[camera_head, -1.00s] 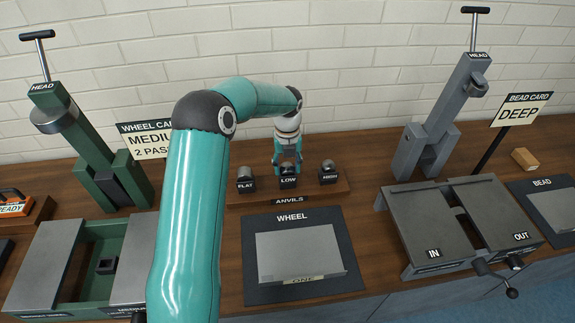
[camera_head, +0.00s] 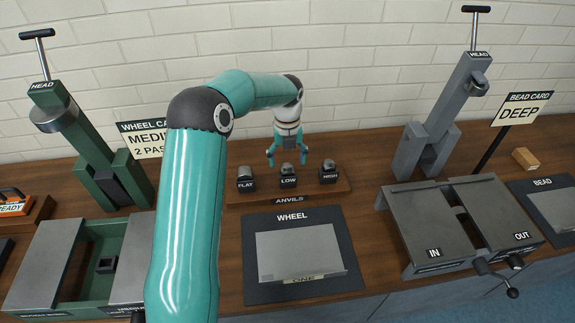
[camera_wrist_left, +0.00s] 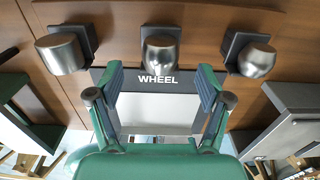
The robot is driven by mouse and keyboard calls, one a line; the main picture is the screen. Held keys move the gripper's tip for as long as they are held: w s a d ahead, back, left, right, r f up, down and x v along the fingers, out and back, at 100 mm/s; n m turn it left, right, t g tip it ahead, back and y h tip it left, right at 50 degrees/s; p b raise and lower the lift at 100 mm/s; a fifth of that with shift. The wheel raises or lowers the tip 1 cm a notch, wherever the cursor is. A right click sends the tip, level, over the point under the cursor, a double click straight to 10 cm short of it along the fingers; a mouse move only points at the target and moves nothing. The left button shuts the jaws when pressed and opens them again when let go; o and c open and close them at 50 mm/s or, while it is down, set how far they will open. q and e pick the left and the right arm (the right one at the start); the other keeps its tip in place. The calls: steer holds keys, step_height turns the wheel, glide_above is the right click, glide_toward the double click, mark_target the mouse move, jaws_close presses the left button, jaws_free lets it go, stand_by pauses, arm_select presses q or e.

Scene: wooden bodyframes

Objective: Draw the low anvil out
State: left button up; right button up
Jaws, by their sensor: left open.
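The low anvil (camera_head: 288,170) is a small grey metal piece with a rounded top, in the middle of the anvil rack (camera_head: 236,199) behind its LOW label. My left gripper (camera_head: 287,159) is open and empty just above it, one finger to each side, apart from the metal. In the left wrist view the low anvil (camera_wrist_left: 160,55) stands in its dark holder, centred beyond the spread fingers (camera_wrist_left: 161,82). The flat anvil (camera_head: 245,173) stands to its left and the high anvil (camera_head: 328,166) to its right. My right gripper is not in view.
The WHEEL mat (camera_head: 250,290) with a grey sheet (camera_head: 300,252) lies in front of the rack. A green machine (camera_head: 100,185) stands left and a grey machine (camera_head: 430,155) right. A brick wall (camera_head: 350,60) closes the back. My left arm hides part of the bench.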

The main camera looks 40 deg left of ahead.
mark_target(287, 166)
arm_select(q)
step_height(287, 166, up, 9)
stand_by(0.3)
steer(key=shift+f, duration=0.1)
stand_by(0.6)
